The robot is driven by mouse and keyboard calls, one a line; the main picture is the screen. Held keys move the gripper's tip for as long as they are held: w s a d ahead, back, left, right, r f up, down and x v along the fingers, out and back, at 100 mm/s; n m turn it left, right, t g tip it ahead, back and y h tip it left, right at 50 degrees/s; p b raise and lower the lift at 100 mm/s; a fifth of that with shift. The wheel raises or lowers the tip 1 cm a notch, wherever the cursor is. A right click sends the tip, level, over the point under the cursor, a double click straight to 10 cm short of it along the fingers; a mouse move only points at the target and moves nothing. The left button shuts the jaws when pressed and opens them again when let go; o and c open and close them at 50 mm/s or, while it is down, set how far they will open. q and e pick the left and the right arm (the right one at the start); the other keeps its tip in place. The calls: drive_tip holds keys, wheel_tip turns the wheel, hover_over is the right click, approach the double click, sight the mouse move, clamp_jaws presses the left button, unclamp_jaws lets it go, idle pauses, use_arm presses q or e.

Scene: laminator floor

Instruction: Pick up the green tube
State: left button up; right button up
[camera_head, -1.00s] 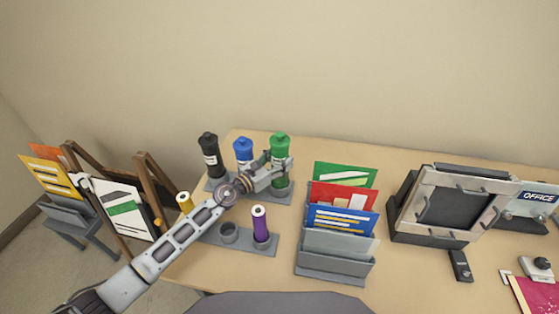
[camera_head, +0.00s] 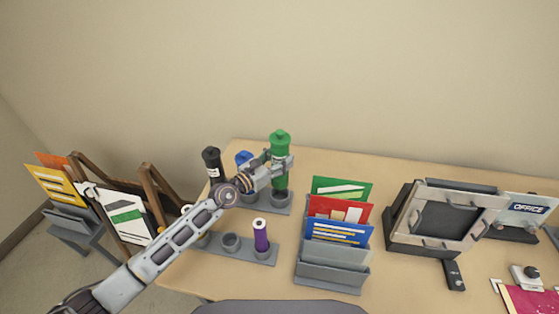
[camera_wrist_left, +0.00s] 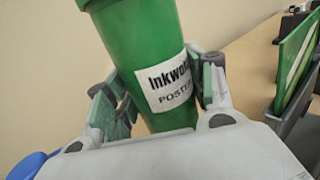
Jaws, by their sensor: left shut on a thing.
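The green tube (camera_head: 280,146) stands upright above the back rack (camera_head: 268,205), with a gap showing between its lower end and the rack. My left gripper (camera_head: 279,165) is shut on the tube around its middle. In the left wrist view, the green tube (camera_wrist_left: 140,45) fills the space between the two fingers (camera_wrist_left: 160,95), and its white "Inkwo..." label faces the camera. The tube's bottom is hidden by the gripper in that view. My right gripper is not in view.
A black tube (camera_head: 212,160) and a partly hidden blue tube (camera_head: 243,157) stand left of the green one. A purple tube (camera_head: 260,236) stands in the front rack (camera_head: 245,249). A folder sorter (camera_head: 330,273) and a laminator-like machine (camera_head: 445,222) are to the right.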

sight(272, 144)
use_arm(q)
drive_tip(key=shift+r, duration=3.8)
